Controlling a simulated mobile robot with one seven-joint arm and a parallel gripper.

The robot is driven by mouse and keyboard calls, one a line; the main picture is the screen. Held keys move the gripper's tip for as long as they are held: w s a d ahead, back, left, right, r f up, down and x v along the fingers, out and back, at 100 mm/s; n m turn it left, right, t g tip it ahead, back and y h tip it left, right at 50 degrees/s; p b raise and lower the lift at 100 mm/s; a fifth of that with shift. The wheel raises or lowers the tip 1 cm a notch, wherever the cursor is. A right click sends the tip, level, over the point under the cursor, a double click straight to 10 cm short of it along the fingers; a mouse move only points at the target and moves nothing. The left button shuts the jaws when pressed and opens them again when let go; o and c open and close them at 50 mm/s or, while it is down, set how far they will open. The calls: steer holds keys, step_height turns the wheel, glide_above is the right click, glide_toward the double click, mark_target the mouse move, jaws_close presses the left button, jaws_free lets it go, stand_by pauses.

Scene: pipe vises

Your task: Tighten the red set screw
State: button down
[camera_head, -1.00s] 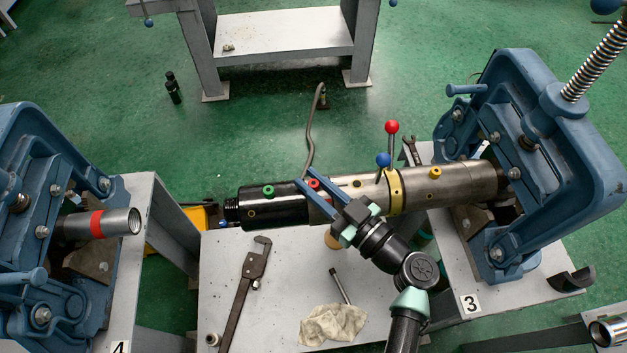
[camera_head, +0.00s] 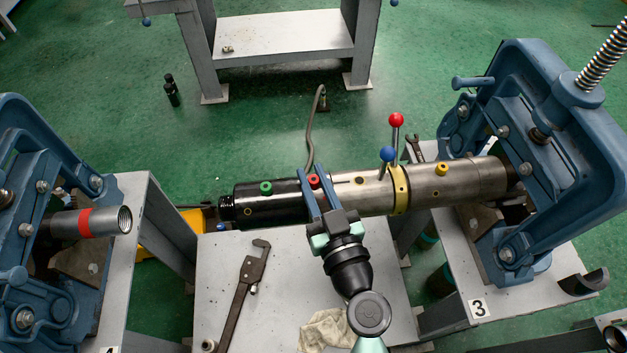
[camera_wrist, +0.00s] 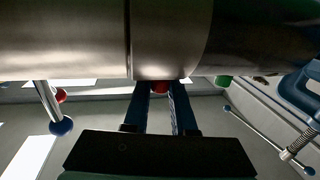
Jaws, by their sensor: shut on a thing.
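The red set screw (camera_head: 314,181) stands on top of the black-and-steel pipe tool, near where the black section meets the steel section. My gripper (camera_head: 312,178) reaches over the pipe with its two blue fingers on either side of the red screw and is shut on it. In the wrist view the red screw (camera_wrist: 160,87) shows between the fingertips, partly hidden behind the pipe's lower edge. The pipe tool (camera_head: 360,194) lies level, its right end clamped in the right blue vise (camera_head: 560,150).
A green screw (camera_head: 266,188) and a yellow screw (camera_head: 442,168) also sit on the pipe. Levers with a red ball (camera_head: 396,120) and a blue ball (camera_head: 387,154) stand up right of my gripper. A wrench (camera_head: 245,290) and a cloth (camera_head: 325,330) lie on the table below.

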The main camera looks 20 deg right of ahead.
steer(key=shift+a+r+m+g+h+p, duration=0.1)
steer(key=shift+m+g+h+p, duration=0.2)
steer(key=shift+m+h+p, duration=0.9)
steer(key=shift+h, duration=0.8)
steer(key=shift+r+m+g+h+p, duration=0.15)
steer(key=shift+m+g+h+p, duration=0.25)
steer(key=shift+m+h+p, duration=0.4)
steer(key=m+g+h+p, duration=0.1)
steer(key=h+p, duration=0.1)
steer(key=p, duration=0.2)
steer(key=shift+r+p, duration=0.2)
steer(key=shift+p, duration=0.15)
steer(key=shift+w+m+g+h+p, duration=0.1)
steer(key=shift+m+g+h+p, duration=0.7)
steer(key=shift+p, duration=0.4)
steer(key=m+g+h, duration=0.2)
steer(key=shift+f+h, duration=0.35)
steer(key=shift+h, duration=0.05)
steer(key=shift+m+g+h, duration=0.7)
steer(key=shift+m+g, duration=0.2)
steer(key=shift+g, duration=0.5)
